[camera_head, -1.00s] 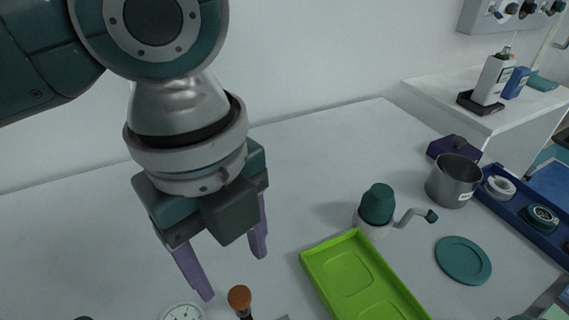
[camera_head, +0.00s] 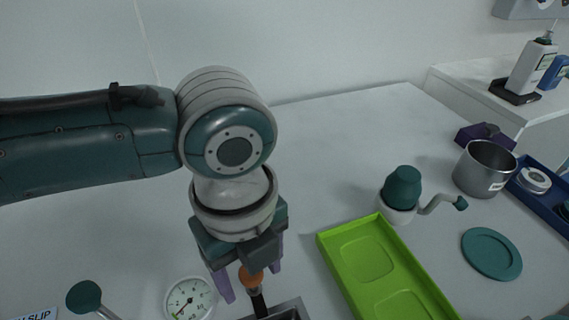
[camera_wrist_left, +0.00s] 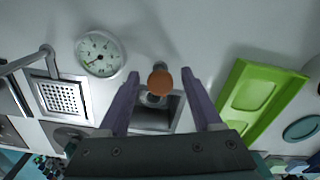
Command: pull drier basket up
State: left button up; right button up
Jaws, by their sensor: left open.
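My left gripper (camera_head: 252,284) is open, pointing down above the table. Its purple fingers stand on either side of an orange-brown knob (camera_head: 250,277) on a dark upright stem. In the left wrist view the knob (camera_wrist_left: 160,82) lies between the open fingertips (camera_wrist_left: 160,75), with no clear contact. The stem rises at a square metal well (camera_wrist_left: 152,119), partly hidden by the gripper; its rim (camera_head: 292,304) shows at the bottom of the head view. This looks like the drier basket's handle, but the basket itself cannot be made out. My right gripper is not in view.
A round dial gauge (camera_head: 190,299) and a teal-knobbed lever (camera_head: 84,297) stand left of the well. A perforated plate (camera_wrist_left: 60,97) lies further left. A green tray (camera_head: 335,262), a teal-topped crank device (camera_head: 403,188) and a metal pot (camera_head: 484,170) are to the right.

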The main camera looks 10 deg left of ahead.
pick_arm(q)
grip_shut()
dwell(0.4)
dwell(0.9)
